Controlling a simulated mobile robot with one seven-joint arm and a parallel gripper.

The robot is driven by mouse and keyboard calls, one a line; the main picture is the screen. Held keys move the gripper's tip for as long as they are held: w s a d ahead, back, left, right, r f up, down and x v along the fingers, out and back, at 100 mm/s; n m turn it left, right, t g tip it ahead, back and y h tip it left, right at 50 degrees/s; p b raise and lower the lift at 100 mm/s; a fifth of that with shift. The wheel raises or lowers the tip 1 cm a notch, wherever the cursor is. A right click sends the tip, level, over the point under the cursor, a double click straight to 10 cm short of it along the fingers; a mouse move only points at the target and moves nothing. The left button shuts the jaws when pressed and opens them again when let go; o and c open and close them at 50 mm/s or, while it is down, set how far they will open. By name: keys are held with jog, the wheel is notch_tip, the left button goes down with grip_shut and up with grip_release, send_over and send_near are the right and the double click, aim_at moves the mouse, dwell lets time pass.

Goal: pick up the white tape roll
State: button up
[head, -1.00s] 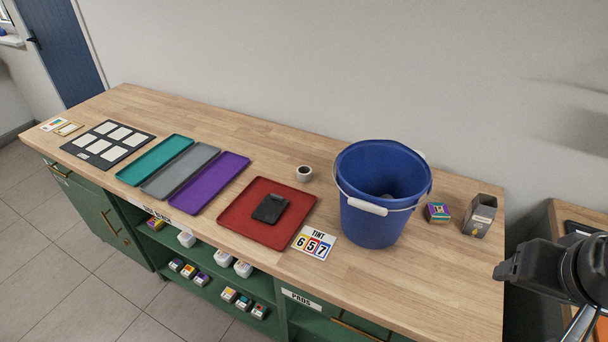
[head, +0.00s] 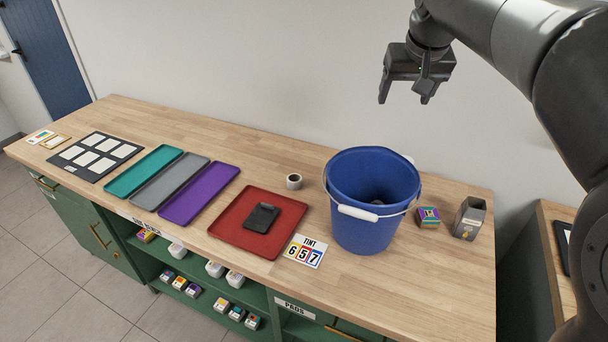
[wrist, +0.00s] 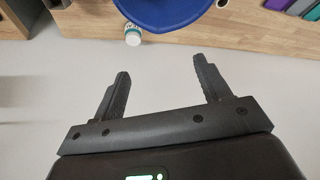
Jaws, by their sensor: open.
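My gripper (head: 404,100) is open and empty, high above the counter's back right, in front of the wall. In the wrist view its two fingers (wrist: 161,66) are spread with nothing between them.
The tall blue bucket (head: 362,229) stands right of the roll; something pale lies inside it. A small colourful box (head: 428,218) and a grey container (head: 469,218) stand to the right. The red tray (head: 231,224) holds a black pad.

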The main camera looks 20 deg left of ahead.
jog(key=w+a+f+n, duration=0.1)
jog(key=w+a+f, duration=0.15)
jog(key=a, duration=0.45)
jog(key=w+a+f+n, duration=0.1)
jog(key=w+a+f, duration=0.15)
jog(key=a, duration=0.45)
jog(key=n+g+y, duration=0.1)
send_over(295, 178)
jog(key=s+d, duration=0.3)
jog(key=f, duration=2.9)
jog(key=shift+s+a+f, duration=0.1)
jog(key=shift+s+a, duration=0.1)
jog(key=shift+a, duration=0.05)
jog(key=shift+s+x, duration=0.15)
jog(key=shift+x, duration=1.3)
jog(key=shift+s+x, duration=0.2)
jog(key=shift+x, duration=1.25)
jog(key=shift+f, duration=0.1)
jog(key=shift+c, duration=0.2)
